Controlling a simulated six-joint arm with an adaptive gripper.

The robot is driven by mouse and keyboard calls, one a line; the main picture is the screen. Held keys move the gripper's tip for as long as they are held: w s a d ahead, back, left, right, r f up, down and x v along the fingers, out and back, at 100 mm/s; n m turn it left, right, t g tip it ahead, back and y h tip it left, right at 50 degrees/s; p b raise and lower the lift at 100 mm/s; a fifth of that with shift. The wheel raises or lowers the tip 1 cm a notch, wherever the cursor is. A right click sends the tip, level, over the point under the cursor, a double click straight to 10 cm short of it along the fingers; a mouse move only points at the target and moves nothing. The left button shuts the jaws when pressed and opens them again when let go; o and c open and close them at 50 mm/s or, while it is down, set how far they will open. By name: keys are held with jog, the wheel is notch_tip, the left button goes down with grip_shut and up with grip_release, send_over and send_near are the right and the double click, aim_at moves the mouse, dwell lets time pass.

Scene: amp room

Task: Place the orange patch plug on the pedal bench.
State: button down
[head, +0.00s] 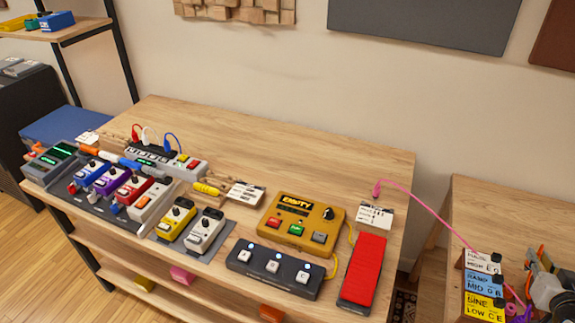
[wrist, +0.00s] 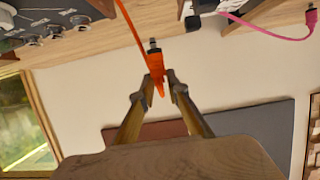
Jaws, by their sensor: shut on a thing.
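My gripper (wrist: 161,80) is shut on the orange patch plug (wrist: 156,62) in the wrist view. The plug has a dark metal tip pointing up in the picture, and an orange cable runs from it to the top edge. The wooden pedal bench (head: 240,135) fills the middle of the head view, with pedals and cards along its front half. Part of my arm shows at the lower right of the head view, beside the bench; the plug's hold is not clear there.
A yellow pedal (head: 302,222), a red treadle pedal (head: 363,268) and a three-button footswitch (head: 275,268) stand on the bench's right half. A pink plug (head: 377,187) with its cable sits at the right end. Labelled blocks (head: 484,285) stand right of it. The back of the bench is clear.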

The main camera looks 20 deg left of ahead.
jog(key=w+a+r+m+h, duration=0.1)
jog(key=w+a+r, duration=0.3)
jog(key=w, duration=0.4)
jog(key=w+a+r+m+h, duration=0.1)
jog(key=w+a+r, duration=0.3)
jog(key=w, duration=0.3)
jog(key=w+a+r+m+h, duration=0.15)
jog(key=w+a+r, duration=0.25)
jog(key=w, duration=0.4)
jog(key=w+a+r+m+g+h, duration=0.1)
jog(key=w+a+r+m+h, duration=0.15)
jog(key=a, duration=1.35)
jog(key=s+a+f, duration=0.3)
jog(key=s+a, duration=0.2)
jog(key=a, duration=0.8)
jog(key=s+a+f+n, duration=0.1)
jog(key=s+a+f, duration=0.2)
jog(key=a, duration=0.9)
jog(key=s+a+f, duration=0.3)
jog(key=s+a, duration=0.3)
jog(key=a, duration=0.7)
jog(key=shift+s+a+f+n+y, duration=0.3)
jog(key=shift+s+a+f, duration=0.05)
jog(key=shift+f, duration=0.1)
notch_tip(320, 180, down, 6)
